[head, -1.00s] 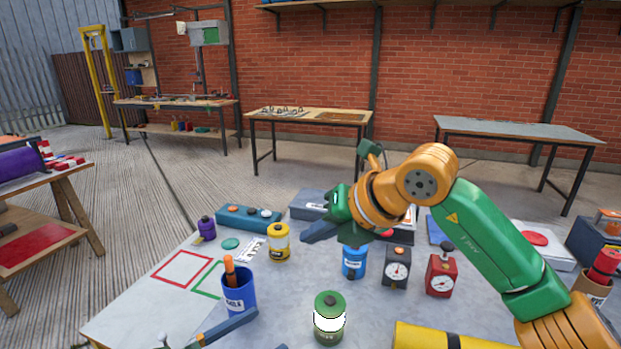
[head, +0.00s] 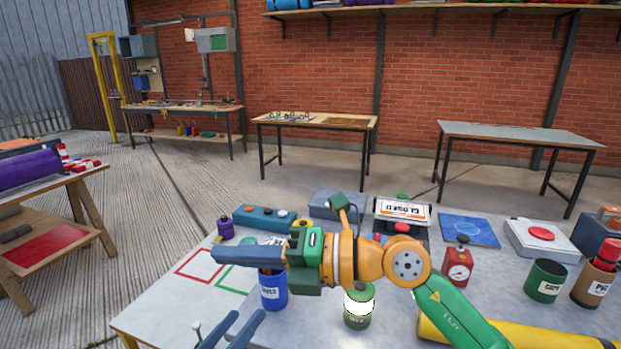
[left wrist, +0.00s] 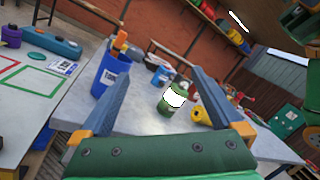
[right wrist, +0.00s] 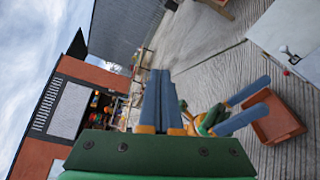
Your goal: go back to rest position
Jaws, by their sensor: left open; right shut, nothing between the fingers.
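My right gripper (head: 218,254) is shut and empty. In the head view it reaches left above the table, in front of the blue cup (head: 273,292), hiding part of its top. Its shut fingers show in the right wrist view (right wrist: 157,75). My left gripper (head: 222,326) is open at the bottom edge of the head view, left of the green canister (head: 358,318). In the left wrist view the open fingers (left wrist: 160,75) frame the green canister (left wrist: 168,103) beyond them, with nothing between them. The left gripper also shows in the right wrist view (right wrist: 268,98).
A wooden bench with a purple roll (head: 28,170) stands at left. An orange bin (right wrist: 278,120) sits on the floor.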

